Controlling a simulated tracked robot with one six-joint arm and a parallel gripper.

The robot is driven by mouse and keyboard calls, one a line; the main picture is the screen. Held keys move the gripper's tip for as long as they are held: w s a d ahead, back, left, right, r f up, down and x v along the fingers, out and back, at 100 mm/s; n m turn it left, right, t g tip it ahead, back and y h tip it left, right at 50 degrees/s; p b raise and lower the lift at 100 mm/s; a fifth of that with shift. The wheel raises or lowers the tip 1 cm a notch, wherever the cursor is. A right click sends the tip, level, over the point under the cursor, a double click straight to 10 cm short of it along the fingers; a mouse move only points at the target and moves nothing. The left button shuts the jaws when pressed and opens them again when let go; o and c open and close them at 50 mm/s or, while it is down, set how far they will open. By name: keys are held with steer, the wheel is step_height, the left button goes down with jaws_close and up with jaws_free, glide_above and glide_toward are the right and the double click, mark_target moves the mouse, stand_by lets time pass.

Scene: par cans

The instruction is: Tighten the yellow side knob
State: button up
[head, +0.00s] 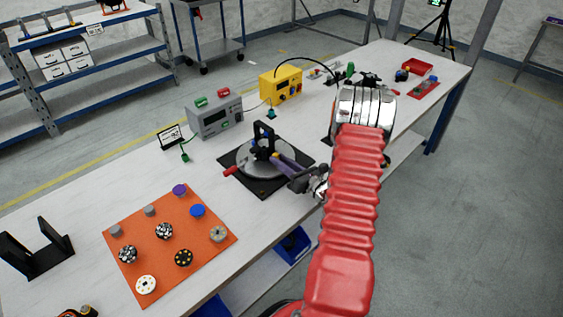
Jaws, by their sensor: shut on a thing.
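My gripper (277,158) reaches in from the right, low over a round metal plate on a black base (266,189). The gripper is shut on a small part there, which the fingers hide. A red-tipped handle (230,170) sticks out at the plate's left. My red arm hides the bench just right of the fixture.
A grey meter box (214,116) and a yellow box (281,85) with a black cable stand behind. An orange mat (192,243) with several round pieces lies at front left, near a black stand (38,252).

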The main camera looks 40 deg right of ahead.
steer(key=o, duration=1.1)
steer(key=shift+s, duration=0.1)
steer(key=s, duration=1.3)
steer(key=shift+s+d, duration=0.15)
steer(key=shift+s, duration=0.2)
